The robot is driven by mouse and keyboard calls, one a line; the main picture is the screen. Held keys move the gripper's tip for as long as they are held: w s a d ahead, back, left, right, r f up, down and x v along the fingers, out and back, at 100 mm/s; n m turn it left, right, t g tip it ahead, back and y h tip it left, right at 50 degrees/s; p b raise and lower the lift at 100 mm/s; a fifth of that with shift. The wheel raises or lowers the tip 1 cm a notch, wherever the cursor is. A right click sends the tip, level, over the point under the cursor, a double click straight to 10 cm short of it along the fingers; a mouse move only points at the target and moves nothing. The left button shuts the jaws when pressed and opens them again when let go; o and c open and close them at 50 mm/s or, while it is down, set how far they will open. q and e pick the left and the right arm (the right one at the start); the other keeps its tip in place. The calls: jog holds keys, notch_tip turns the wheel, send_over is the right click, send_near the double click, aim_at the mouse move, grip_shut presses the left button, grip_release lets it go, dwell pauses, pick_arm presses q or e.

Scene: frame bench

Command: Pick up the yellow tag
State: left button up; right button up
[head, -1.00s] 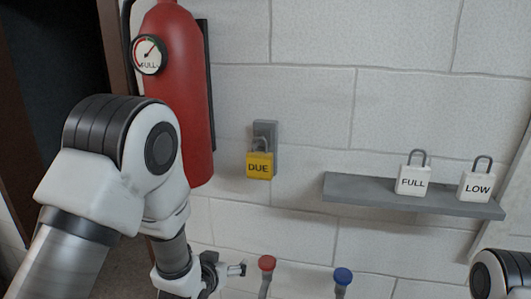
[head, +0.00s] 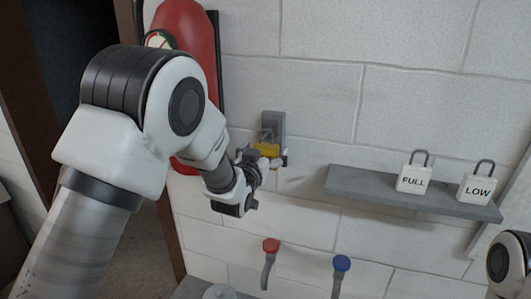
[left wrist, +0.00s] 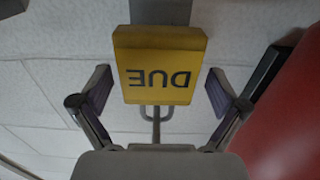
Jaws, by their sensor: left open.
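The yellow tag (head: 266,149) hangs by its shackle on a grey wall bracket (head: 273,122). In the head view my left gripper (head: 270,158) is in front of the tag and hides its lower part. In the left wrist view the yellow tag (left wrist: 160,66) appears upside down, with "DUE" on its face. There the open fingers of my left gripper (left wrist: 159,92) stand on either side of it, with a gap on both sides. My right gripper is not in view; only part of my right arm shows at the lower right edge.
A red fire extinguisher (head: 188,30) is on the wall left of the tag, partly behind my left arm. A grey shelf (head: 350,182) to the right holds white tags "FULL" (head: 414,180) and "LOW" (head: 477,190). Red (head: 271,245) and blue (head: 342,263) topped stems stand below.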

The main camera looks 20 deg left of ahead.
pick_arm(q)
jog(key=shift+d, duration=0.15)
jog(key=c, duration=1.2)
jog(key=shift+c, duration=0.2)
jog(key=shift+r, duration=0.1)
